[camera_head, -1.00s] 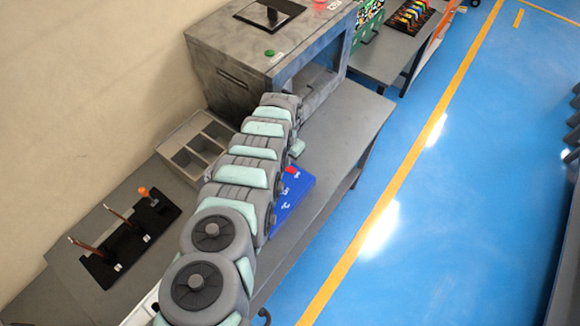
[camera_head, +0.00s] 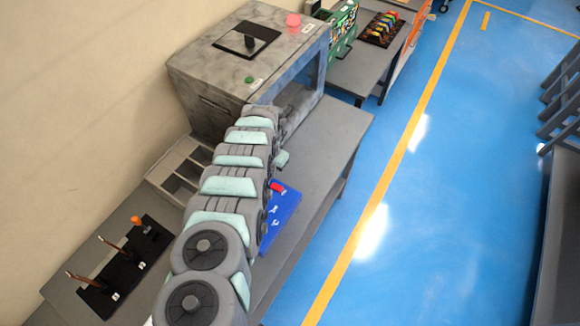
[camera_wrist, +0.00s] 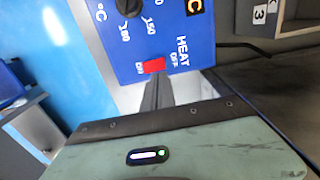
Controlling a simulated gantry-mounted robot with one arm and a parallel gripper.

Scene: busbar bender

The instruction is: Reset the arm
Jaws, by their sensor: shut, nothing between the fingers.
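My gripper shows in the wrist view as two dark narrow fingers (camera_wrist: 157,93) lying together, with nothing between them. They point toward a blue heat control panel (camera_wrist: 160,35) with a black dial and a red HEAT switch (camera_wrist: 154,65), set beside OFF and ON marks. The panel also shows in the head view (camera_head: 279,222), partly hidden by my arm, which stretches away over the bench. I cannot tell from these views whether the fingertips touch the panel. In the head view my gripper is hidden behind the arm.
A large grey machine (camera_head: 215,80) with a red and a green button stands at the far end of the bench (camera_head: 325,135). A compartment tray (camera_head: 165,168) and a black tool holder (camera_head: 125,262) lie left of my arm. The blue floor to the right is open.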

